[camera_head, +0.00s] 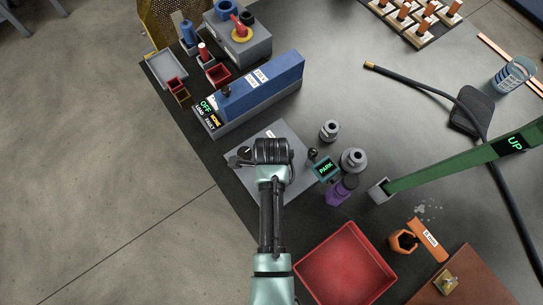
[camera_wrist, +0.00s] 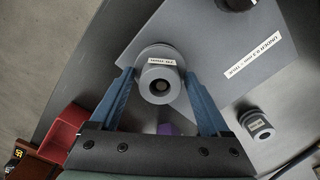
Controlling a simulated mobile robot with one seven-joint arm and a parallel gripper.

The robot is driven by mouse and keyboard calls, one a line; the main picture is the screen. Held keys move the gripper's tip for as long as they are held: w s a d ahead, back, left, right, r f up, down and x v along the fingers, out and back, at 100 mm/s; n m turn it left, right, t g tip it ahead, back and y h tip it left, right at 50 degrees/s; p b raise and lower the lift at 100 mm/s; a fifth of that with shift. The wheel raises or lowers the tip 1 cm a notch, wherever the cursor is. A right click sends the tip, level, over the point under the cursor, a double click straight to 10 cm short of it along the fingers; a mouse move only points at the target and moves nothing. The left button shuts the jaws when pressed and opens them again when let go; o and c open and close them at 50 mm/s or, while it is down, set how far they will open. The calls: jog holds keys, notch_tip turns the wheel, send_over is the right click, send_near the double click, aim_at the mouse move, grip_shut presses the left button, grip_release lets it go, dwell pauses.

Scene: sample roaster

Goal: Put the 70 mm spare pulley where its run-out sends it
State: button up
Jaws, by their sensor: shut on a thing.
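The spare pulley (camera_wrist: 160,82) is a grey stepped disc with a centre bore and a white label whose print I cannot read surely. My gripper (camera_wrist: 160,76) is shut on it, one blue finger on each side. In the head view my gripper (camera_head: 272,152) is over a grey plate (camera_head: 294,184) and hides the pulley. I cannot tell whether the pulley touches the surface below. A red tray (camera_head: 345,265) lies at the lower right of my gripper.
Two grey pulleys (camera_head: 330,130) (camera_head: 353,160) stand right of the plate, near a PARK display (camera_head: 326,169) and a purple piece (camera_head: 340,190). A blue unit (camera_head: 260,85) showing OFF and NONE is behind. A green arm (camera_head: 450,165) marked UP crosses the right. The upper middle bench is clear.

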jog(key=shift+r+p, duration=3.25)
jog(key=shift+p, duration=0.05)
jog(key=shift+w, duration=0.1)
grip_shut()
